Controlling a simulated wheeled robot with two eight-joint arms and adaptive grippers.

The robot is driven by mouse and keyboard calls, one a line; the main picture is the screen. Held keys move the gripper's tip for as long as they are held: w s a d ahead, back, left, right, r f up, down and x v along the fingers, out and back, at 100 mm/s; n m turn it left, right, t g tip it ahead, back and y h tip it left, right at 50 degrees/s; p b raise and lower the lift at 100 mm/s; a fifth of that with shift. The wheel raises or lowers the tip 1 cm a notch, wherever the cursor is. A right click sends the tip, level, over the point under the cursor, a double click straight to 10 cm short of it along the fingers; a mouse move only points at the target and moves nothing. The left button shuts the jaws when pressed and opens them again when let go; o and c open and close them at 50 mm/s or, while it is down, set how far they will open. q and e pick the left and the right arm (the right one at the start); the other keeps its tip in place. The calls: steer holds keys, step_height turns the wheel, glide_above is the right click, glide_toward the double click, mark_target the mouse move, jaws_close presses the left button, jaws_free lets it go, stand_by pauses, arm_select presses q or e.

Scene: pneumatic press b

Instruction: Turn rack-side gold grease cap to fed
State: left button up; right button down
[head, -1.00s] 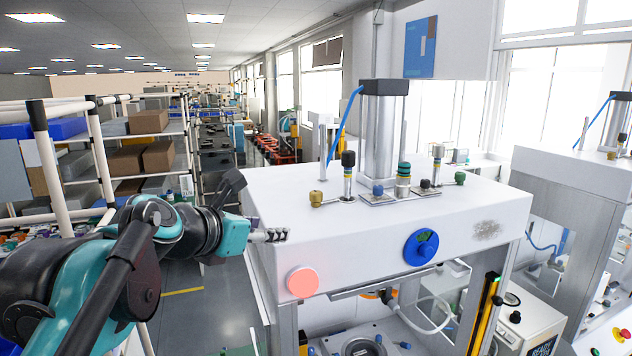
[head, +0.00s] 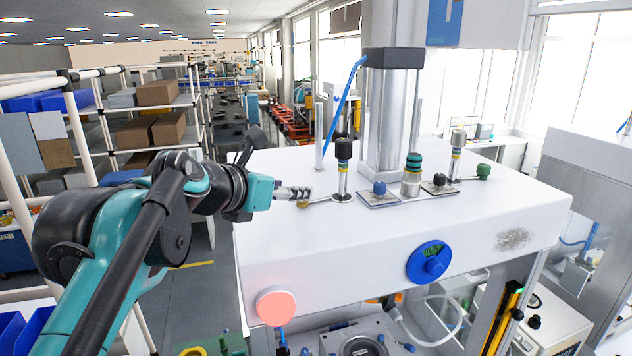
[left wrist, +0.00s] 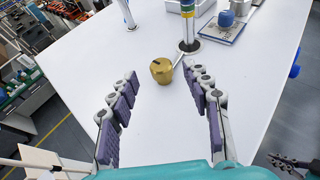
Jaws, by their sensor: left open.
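The gold grease cap (head: 303,204) sits on the white press top (head: 330,235) near its left end, beside the black-topped post (head: 343,170). My left gripper's fingers partly cover it in the head view. In the left wrist view the gold cap (left wrist: 161,72) shows whole, with a dark mark on its top. It stands just beyond and between the open fingertips, apart from both. My left gripper (head: 298,193) is open and empty, reaching in from the left low over the press top.
A green cap (head: 483,171) is at the far right of the top. A blue knob (head: 379,188), a banded post (head: 411,175) and the press cylinder (head: 391,120) stand right of the gold cap. A blue dial (head: 430,262) is on the front face. The top's front part is clear.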

arm_select(q)
steer(key=shift+p+x, duration=0.75)
steer(key=shift+x, duration=0.6)
steer(key=x, duration=0.4)
steer(key=shift+w+d, duration=0.1)
steer(key=shift+s+a+r, duration=0.1)
steer(key=shift+s+a, duration=0.15)
steer(key=shift+s, duration=0.2)
steer(key=shift+s+a, duration=0.1)
steer(key=shift+s, duration=0.05)
steer(key=c, duration=0.5)
jaws_close()
arm_select(e)
steer(key=shift+s+a+r, duration=0.2)
steer(key=shift+s+r, duration=0.1)
steer(key=shift+r, duration=0.3)
steer(key=shift+s+a+r, duration=0.15)
steer(key=shift+s+r, duration=0.15)
steer(key=shift+r, duration=0.3)
